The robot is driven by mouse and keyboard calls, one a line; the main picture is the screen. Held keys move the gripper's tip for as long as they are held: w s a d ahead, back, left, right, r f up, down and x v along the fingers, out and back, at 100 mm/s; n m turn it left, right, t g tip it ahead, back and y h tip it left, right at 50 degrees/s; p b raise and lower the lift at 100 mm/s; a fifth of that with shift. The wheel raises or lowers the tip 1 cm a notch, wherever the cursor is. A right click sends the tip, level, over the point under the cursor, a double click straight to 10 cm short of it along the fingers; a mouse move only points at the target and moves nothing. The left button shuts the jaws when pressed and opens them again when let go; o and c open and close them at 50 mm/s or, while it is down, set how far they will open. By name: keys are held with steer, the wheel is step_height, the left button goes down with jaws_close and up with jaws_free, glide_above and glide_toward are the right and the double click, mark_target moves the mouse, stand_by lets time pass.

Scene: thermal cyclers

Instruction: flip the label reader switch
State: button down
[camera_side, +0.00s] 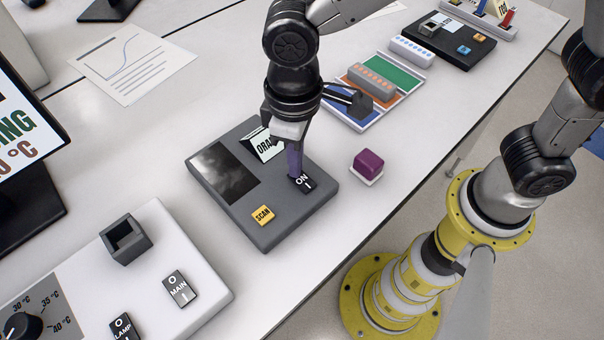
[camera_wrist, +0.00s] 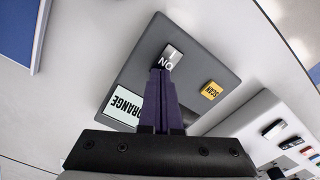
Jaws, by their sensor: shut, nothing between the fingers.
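The label reader is a dark grey box (camera_side: 270,233) on the white bench, with a dark screen (camera_side: 224,173), a yellow SCAN button (camera_side: 263,215) and a card reading "ORAN..." in the side view. Its black rocker switch (camera_side: 306,185) is marked ON. My gripper (camera_side: 297,174) is shut and points down, its purple fingertips at the switch's edge. In the wrist view the shut fingers (camera_wrist: 161,75) reach the ON end of the switch (camera_wrist: 171,57); I cannot tell whether they touch it. The card (camera_wrist: 124,107) there reads "ORANGE".
A purple block (camera_side: 368,163) on a white base stands right of the reader. A white device (camera_side: 205,270) with MAIN and LAMP switches stands at the front left. A tray with coloured panels (camera_side: 400,77) and grey racks lies behind. Bare bench lies between them.

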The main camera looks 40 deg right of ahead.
steer(key=shift+f, duration=0.35)
steer(key=shift+r, duration=3.55)
